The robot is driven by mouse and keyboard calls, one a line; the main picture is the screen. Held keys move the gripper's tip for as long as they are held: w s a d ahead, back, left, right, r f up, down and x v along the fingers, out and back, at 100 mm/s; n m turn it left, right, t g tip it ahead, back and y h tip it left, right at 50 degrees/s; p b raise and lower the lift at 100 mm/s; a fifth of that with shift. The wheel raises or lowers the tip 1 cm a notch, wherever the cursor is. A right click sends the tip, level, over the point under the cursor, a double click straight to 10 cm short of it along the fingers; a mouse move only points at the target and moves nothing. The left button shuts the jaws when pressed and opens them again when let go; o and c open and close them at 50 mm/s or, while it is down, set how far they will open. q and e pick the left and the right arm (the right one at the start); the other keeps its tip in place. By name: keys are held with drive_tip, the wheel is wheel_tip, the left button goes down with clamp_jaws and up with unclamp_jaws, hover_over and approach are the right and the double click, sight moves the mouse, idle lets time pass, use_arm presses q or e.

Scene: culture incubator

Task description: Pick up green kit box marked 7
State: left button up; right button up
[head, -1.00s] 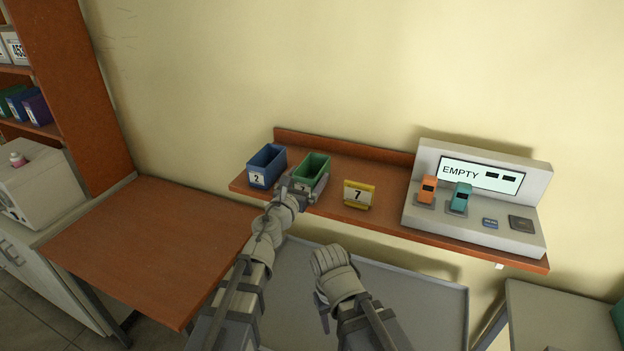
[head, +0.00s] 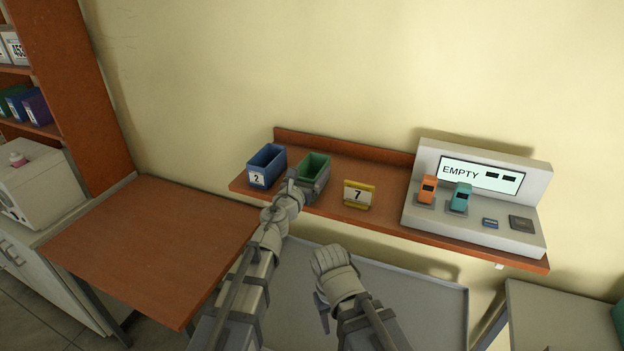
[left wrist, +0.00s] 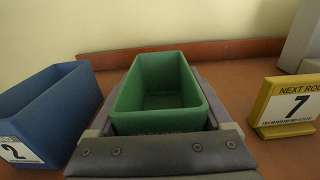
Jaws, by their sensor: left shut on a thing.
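The green kit box (head: 314,165) is open-topped and looks empty. It stands on the wooden wall shelf between the blue box and the yellow sign. It fills the middle of the left wrist view (left wrist: 160,90). My left gripper (head: 310,185) is shut on the green box, with its jaws along the box's sides. The gripper hides the box's front label, so its number cannot be read. My right gripper (head: 322,312) hangs low in front of the shelf, away from the box; its jaws are not clear.
A blue box marked 2 (head: 266,166) stands close on the left. A yellow sign marked 7 (head: 358,194) stands on the right. A grey console (head: 475,225) reading EMPTY is at the shelf's right end. A wooden table (head: 150,240) at left is clear.

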use_arm(q)
drive_tip(key=shift+c, duration=1.2)
wheel_tip(320, 180, up, 10)
drive_tip(key=p, duration=1)
